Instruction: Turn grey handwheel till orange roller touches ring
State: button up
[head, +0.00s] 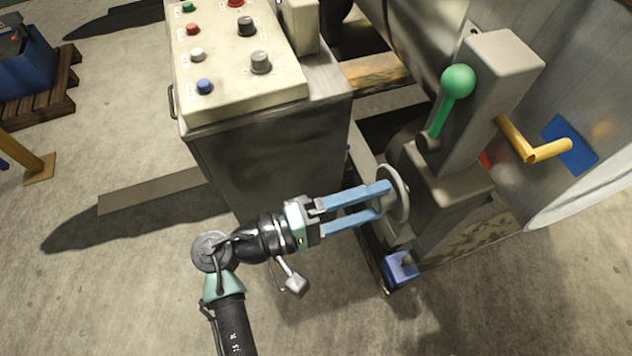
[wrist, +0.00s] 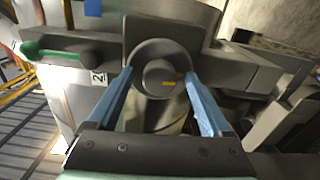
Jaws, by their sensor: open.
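The grey handwheel (head: 402,192) is on the side of the grey column, seen nearly edge-on in the head view. In the wrist view the handwheel (wrist: 150,52) faces me, with a round hub and a small yellow mark. My gripper (head: 383,200) is open, its blue fingers reaching to the wheel. In the wrist view the gripper fingers (wrist: 159,77) lie left and right of the hub; I cannot tell whether they touch the wheel. A small orange-red part (head: 485,159) shows behind the column, perhaps the roller, mostly hidden. I cannot make out its contact with a ring.
A green-knobbed lever (head: 457,82) stands above the handwheel on the column. A yellow crank (head: 533,149) is to its right, before a large metal drum (head: 590,90). A control console (head: 245,100) stands to the left. A blue block (head: 400,268) sits low below the wheel.

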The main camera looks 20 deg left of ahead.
jog(key=v, duration=1.3)
jog(key=shift+b, duration=0.45)
